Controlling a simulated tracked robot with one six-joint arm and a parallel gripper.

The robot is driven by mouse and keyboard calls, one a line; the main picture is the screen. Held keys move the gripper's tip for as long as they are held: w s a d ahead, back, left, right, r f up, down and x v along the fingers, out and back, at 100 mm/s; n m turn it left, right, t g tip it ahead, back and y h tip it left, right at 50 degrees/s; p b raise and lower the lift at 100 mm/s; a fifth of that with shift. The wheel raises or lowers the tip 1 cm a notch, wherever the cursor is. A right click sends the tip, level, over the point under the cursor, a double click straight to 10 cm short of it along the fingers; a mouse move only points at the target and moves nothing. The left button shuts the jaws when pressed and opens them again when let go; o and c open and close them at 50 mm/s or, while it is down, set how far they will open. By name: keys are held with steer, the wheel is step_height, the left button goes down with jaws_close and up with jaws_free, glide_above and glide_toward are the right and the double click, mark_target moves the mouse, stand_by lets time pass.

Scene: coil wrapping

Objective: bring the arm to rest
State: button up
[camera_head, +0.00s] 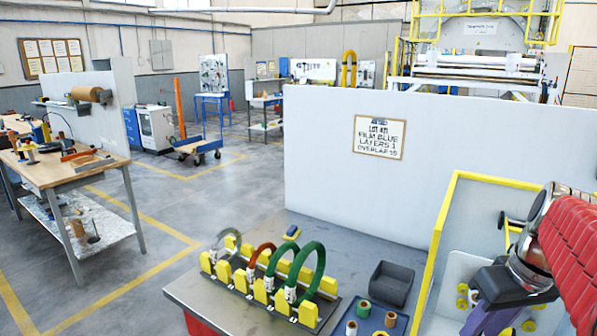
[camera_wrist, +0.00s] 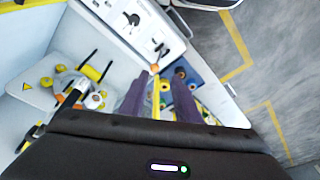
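My gripper (camera_head: 488,312) shows at the lower right of the head view, with purple fingers below a dark body; its tips are cut off by the frame edge. My red-sleeved arm rises to the right of it. In the wrist view the two purple fingers of my gripper (camera_wrist: 160,96) stand apart. I see nothing held between them, only a yellow edge and coloured rolls further off. The gripper appears to hang beside the yellow-edged machine guard (camera_head: 438,235). I cannot tell its exact distance from that guard.
A grey table bears a yellow-block rack (camera_head: 257,291) with several coils, a dark bin (camera_head: 390,284) and a blue tray (camera_head: 370,326) with rolls. A white partition (camera_head: 330,190) with a sign stands behind. A workbench (camera_head: 50,173) is at left. Open floor lies between.

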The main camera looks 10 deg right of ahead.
steer(key=s+a+f+t, duration=0.1)
steer(key=a+f, duration=0.1)
steer(key=a, duration=0.9)
steer(key=s+a+f+n+t, duration=0.1)
steer(key=a+f+t, duration=0.1)
steer(key=a, duration=1)
steer(key=shift+a+f, duration=0.15)
steer(key=shift+f, duration=0.2)
steer(key=shift+w, duration=0.1)
